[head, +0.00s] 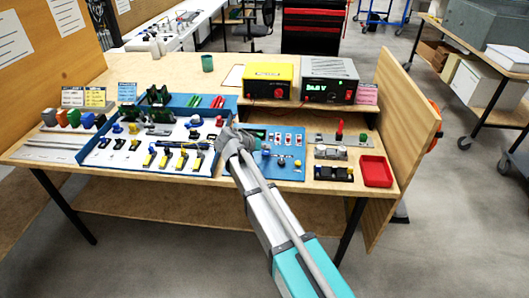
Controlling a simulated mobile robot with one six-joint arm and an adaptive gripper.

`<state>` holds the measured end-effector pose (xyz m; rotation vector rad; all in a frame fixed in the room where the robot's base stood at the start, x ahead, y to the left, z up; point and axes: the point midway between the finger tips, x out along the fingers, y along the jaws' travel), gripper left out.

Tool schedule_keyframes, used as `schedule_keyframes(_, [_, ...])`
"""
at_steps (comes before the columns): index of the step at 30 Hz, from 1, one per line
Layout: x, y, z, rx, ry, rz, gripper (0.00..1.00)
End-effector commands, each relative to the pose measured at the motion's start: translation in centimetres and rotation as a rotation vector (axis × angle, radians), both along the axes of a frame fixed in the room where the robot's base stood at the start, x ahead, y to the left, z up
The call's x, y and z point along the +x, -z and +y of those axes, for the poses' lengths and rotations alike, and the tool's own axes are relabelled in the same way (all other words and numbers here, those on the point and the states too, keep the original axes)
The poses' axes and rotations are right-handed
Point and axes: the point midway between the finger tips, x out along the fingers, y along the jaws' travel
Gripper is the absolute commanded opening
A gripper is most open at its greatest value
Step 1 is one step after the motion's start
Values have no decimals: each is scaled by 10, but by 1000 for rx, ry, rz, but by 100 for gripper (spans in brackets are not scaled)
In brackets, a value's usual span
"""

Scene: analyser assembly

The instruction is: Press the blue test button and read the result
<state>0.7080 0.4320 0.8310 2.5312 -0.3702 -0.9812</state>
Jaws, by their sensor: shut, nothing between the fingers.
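My gripper (226,141) reaches over the workbench, above the gap between the white parts tray and the blue mat (290,176). It is small in view, shut and empty. A small blue round part (266,149) shows on the blue mat just right of my gripper. I cannot tell whether it is the blue test button. A grey instrument (329,79) with a lit green display stands on the raised shelf at the back right; its digits are too small to read surely. My arm and gripper hide part of the tray and mat.
A yellow instrument (268,80) stands left of the grey one. The white tray (96,155) holds several small parts. A red tray (376,171) lies at the front right, by a wooden side panel (402,110). A green cup (207,63) stands at the back.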

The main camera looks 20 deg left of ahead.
Motion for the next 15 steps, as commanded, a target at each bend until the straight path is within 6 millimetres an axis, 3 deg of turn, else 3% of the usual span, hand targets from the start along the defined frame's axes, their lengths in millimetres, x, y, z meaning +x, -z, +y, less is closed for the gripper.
schedule_keyframes(15, [2,9,1,0,0,0,0])
